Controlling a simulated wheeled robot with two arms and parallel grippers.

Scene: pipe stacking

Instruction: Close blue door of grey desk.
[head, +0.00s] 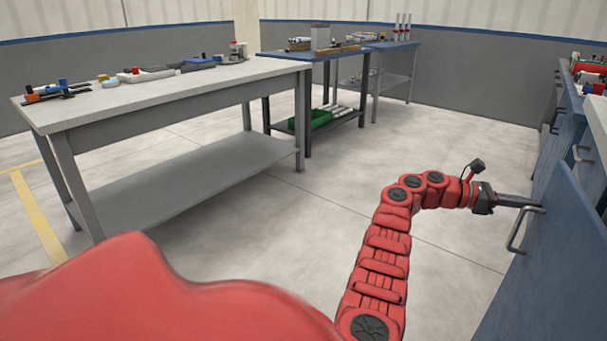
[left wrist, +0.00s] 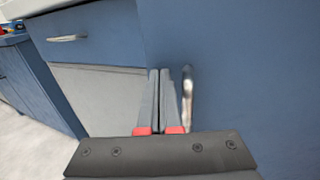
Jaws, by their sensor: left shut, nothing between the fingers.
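The blue door (head: 545,260) stands open at the right of the head view, with a metal handle (head: 516,232) on its face. It also fills the right of the left wrist view (left wrist: 245,75), where the handle (left wrist: 188,98) stands upright. My left gripper (head: 538,206) is shut and empty, its fingertips close to the door's face by the handle. In the left wrist view the closed fingers (left wrist: 161,80) are just left of the handle; contact cannot be told. The grey desk's top (head: 598,122) shows at the right edge. My right gripper is out of view.
A blue drawer front (left wrist: 85,25) with a handle is left of the door, above a grey area. A long light-topped table (head: 170,85) with tools stands at the left, and a blue-topped bench (head: 300,56) behind it. The floor between is clear.

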